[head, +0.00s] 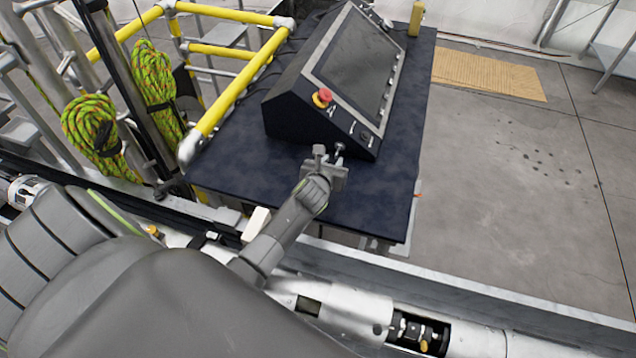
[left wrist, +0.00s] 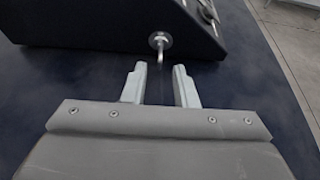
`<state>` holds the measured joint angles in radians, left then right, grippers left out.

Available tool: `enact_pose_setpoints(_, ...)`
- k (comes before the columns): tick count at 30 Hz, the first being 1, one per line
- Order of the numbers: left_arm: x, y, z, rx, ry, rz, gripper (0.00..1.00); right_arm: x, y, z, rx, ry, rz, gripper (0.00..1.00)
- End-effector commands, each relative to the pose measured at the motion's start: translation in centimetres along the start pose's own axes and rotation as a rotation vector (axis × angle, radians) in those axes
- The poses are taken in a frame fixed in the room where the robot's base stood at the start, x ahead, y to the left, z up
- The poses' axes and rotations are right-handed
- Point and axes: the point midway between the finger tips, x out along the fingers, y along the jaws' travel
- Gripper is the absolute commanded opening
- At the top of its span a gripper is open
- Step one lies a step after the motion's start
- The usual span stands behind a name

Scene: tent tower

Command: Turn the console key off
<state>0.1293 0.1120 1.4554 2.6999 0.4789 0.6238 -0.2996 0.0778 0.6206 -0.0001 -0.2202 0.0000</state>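The black console (head: 318,105) stands on the dark table, with a slanted screen and a red emergency button (head: 322,97) on its panel. A small metal key (head: 339,148) sticks out of the console's near side; it also shows in the left wrist view (left wrist: 160,44). My left gripper (head: 330,158) is at the console's near side, just short of the key. In the left wrist view its two fingers (left wrist: 160,84) are apart, with nothing between them, and the key is beyond the tips. My right gripper is in neither view.
The dark blue table (head: 370,205) is bare around the console. A yellow railing (head: 232,92) and coiled green ropes (head: 90,125) are at the left. A yellow cylinder (head: 416,18) stands at the table's far edge. Grey floor (head: 510,180) is open at the right.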

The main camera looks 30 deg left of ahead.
Motion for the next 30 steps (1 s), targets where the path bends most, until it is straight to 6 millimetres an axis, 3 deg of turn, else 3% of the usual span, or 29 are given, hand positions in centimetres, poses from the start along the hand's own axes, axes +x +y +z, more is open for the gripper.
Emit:
enact_pose_setpoints(21, -11.3, 0.0, -0.2, -0.002, 0.0, 0.0, 0.26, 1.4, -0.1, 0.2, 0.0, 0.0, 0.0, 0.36)
enact_pose_setpoints(30, -14.1, 0.0, 0.0, -0.002, -0.001, 0.0, 0.26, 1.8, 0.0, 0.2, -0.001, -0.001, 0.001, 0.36)
